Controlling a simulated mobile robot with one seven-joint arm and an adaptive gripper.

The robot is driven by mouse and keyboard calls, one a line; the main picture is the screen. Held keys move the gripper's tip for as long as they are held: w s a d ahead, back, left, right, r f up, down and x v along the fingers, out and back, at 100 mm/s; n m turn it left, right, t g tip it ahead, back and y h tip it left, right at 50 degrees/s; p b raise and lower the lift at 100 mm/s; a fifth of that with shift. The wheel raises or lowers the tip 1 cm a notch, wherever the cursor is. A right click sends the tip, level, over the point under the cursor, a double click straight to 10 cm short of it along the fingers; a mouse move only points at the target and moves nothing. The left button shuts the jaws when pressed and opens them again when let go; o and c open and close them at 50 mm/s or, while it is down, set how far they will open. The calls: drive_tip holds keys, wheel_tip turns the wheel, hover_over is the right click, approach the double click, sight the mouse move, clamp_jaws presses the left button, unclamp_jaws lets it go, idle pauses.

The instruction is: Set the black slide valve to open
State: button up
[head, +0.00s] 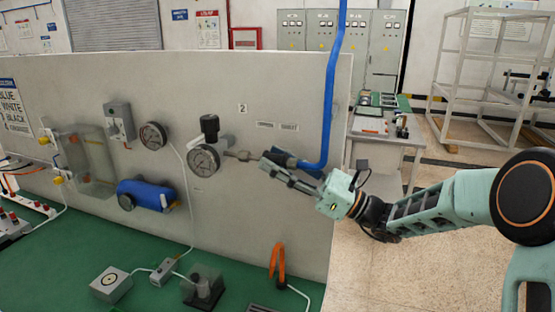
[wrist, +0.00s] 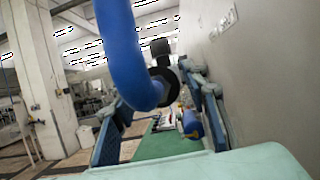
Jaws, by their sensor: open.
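A black ring-shaped fitting (wrist: 174,78), which looks like the slide valve, sits at the end of the blue hose (wrist: 122,45) in the wrist view. In the head view the hose (head: 333,90) hangs down and bends left toward the pipe by the round gauge (head: 204,160); the fitting there is mostly hidden by my fingers. My gripper (head: 275,167) is open at this hose end. In the wrist view its two blue fingers (wrist: 158,98) stand apart on either side of the hose end and fitting. I cannot tell whether they touch it, or the valve's setting.
The grey panel (head: 250,85) stands close beside my gripper. A black knob (head: 209,125) tops the gauge, and a blue cylinder (head: 146,195) sits lower left. Open floor (head: 400,270) lies right.

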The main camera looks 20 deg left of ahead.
drive_tip(key=shift+c, duration=0.5)
clamp_jaws()
drive_tip(key=shift+a, duration=0.1)
